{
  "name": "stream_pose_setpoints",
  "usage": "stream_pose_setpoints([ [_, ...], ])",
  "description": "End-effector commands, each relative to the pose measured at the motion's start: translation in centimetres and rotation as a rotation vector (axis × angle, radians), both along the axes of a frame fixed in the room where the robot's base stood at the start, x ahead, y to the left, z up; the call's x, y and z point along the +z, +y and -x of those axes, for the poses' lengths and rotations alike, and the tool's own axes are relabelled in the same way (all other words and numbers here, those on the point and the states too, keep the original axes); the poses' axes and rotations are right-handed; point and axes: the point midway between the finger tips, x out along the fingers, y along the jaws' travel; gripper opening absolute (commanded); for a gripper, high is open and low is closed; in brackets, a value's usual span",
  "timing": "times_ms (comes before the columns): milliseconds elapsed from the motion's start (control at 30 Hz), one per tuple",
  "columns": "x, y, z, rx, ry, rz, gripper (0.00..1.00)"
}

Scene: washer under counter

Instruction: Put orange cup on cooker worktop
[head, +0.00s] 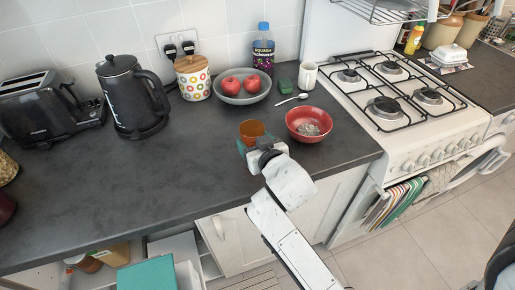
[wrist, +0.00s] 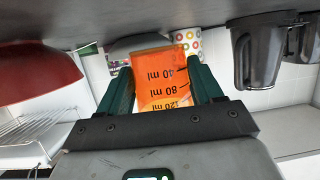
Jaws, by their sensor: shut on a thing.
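The orange cup (head: 252,129) is at the front middle of the dark counter in the head view. In the wrist view the translucent orange cup (wrist: 166,78) shows ml markings, upside down in the picture. My gripper (wrist: 162,88) is shut on it, with one green finger on each side. In the head view my gripper (head: 252,145) reaches in from the counter's front edge. I cannot tell whether the cup's base touches the counter. The white cooker worktop (head: 369,76) with black grates and several burners is to the right.
A red bowl (head: 308,124) stands just right of the cup, between it and the cooker. Behind are a spoon (head: 291,99), a white mug (head: 307,75), a grey bowl of red fruit (head: 242,97) and a bottle (head: 263,48). A kettle (head: 132,96) and toaster (head: 48,108) stand left.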

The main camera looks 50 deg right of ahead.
Motion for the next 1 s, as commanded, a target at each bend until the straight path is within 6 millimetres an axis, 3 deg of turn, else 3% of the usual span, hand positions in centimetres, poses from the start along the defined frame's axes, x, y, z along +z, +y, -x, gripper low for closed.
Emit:
stream_pose_setpoints([
  [233, -3.0, -0.1, -0.2, 0.000, 0.002, -0.001, 0.30],
  [733, -4.0, -0.1, -0.2, 0.001, 0.000, 0.001, 0.30],
  [767, -3.9, -0.1, -0.2, 0.001, 0.000, 0.001, 0.67],
  [1000, -3.8, -0.1, -0.2, 0.001, 0.000, 0.000, 0.90],
])
